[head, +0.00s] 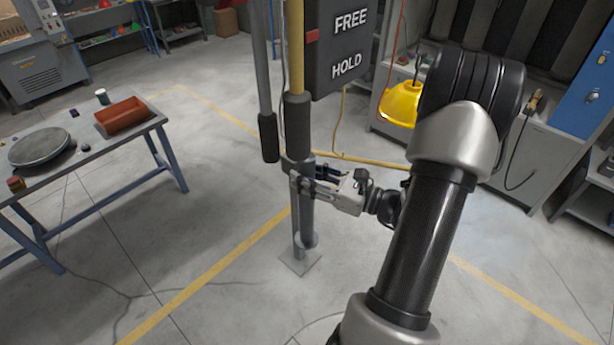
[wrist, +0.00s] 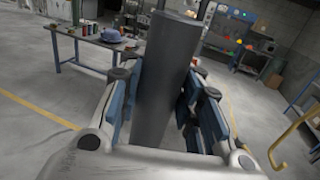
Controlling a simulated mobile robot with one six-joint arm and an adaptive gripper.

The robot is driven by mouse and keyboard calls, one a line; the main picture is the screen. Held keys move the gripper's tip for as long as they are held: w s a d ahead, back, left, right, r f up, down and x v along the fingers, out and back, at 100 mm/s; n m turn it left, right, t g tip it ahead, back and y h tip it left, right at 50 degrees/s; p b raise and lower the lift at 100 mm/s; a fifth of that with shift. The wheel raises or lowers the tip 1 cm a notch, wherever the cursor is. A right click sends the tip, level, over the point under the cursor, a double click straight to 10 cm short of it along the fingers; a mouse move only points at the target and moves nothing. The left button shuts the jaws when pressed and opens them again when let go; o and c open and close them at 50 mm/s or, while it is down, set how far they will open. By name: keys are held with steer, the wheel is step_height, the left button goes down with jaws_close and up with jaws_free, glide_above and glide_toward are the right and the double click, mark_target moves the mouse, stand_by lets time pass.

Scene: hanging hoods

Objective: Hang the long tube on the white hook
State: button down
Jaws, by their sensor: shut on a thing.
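My gripper (head: 308,186) is left of my arm in the head view, reaching the upright in the middle. In the wrist view its two blue-padded fingers (wrist: 163,84) stand on either side of a dark grey tube (wrist: 165,60) and are shut on it. The tube is upright, slightly tilted in that view. In the head view a grey upright (head: 303,217) shows at and below the fingers, above a small floor plate (head: 299,262). I cannot tell whether its lower end is fixed. I cannot make out the white hook.
A yellow pole (head: 295,55) with a dark sleeve (head: 296,125) stands just above the gripper, beside a grey pole (head: 261,70). A black FREE/HOLD box (head: 345,50) is behind. A yellow hood (head: 399,104) hangs right. A workbench (head: 85,160) stands left; floor between is clear.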

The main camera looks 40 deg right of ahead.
steer(key=shift+w, duration=0.2)
stand_by(0.3)
steer(key=shift+d+x, duration=0.2)
steer(key=shift+x, duration=0.85)
steer(key=shift+w, duration=0.15)
steer(key=shift+w+a, duration=0.1)
steer(key=shift+w, duration=1.3)
steer(key=shift+f+b, duration=1.3)
steer(key=c, duration=1.1)
jaws_free()
steer(key=shift+s, duration=0.15)
